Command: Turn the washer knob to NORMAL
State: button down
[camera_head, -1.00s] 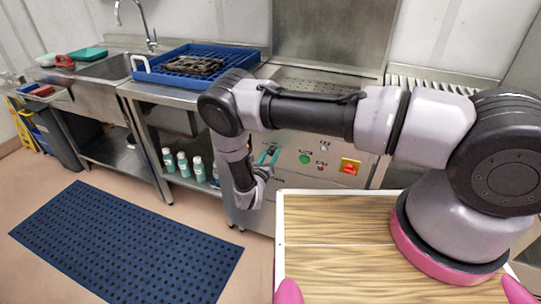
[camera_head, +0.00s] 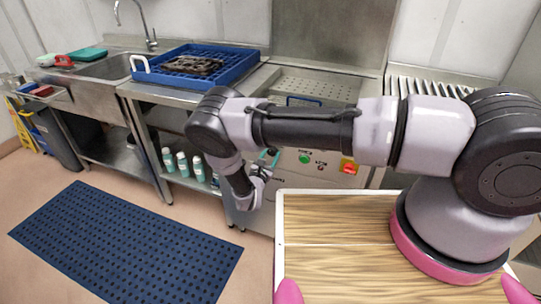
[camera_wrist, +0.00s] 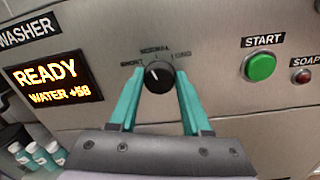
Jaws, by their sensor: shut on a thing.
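The black washer knob (camera_wrist: 159,78) is on the steel front panel in the wrist view, between my two teal fingers. Its white mark points up and slightly left, between SHORT on the left and NORMAL (camera_wrist: 154,50) at the top, as far as I can tell. LONG is at the right. My gripper (camera_wrist: 158,84) is shut on the knob, one finger at each side. In the head view my gripper (camera_head: 268,160) is at the washer front, and my arm hides the knob.
The display (camera_wrist: 52,83) reads READY and WATER +58. A green START button (camera_wrist: 260,67) and a red SOAP button (camera_wrist: 303,77) are right of the knob. A red-and-yellow switch (camera_head: 349,166) is on the washer front. A blue rack (camera_head: 236,70) stands on the counter.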

jog(key=shift+m, duration=1.7)
jog(key=shift+f, duration=0.1)
jog(key=shift+c, duration=1.8)
grip_release()
jog(key=shift+s, duration=0.1)
jog(key=v, duration=1)
jog(key=shift+s+a, duration=0.2)
jog(key=shift+s, duration=0.1)
jog(key=shift+s, duration=0.1)
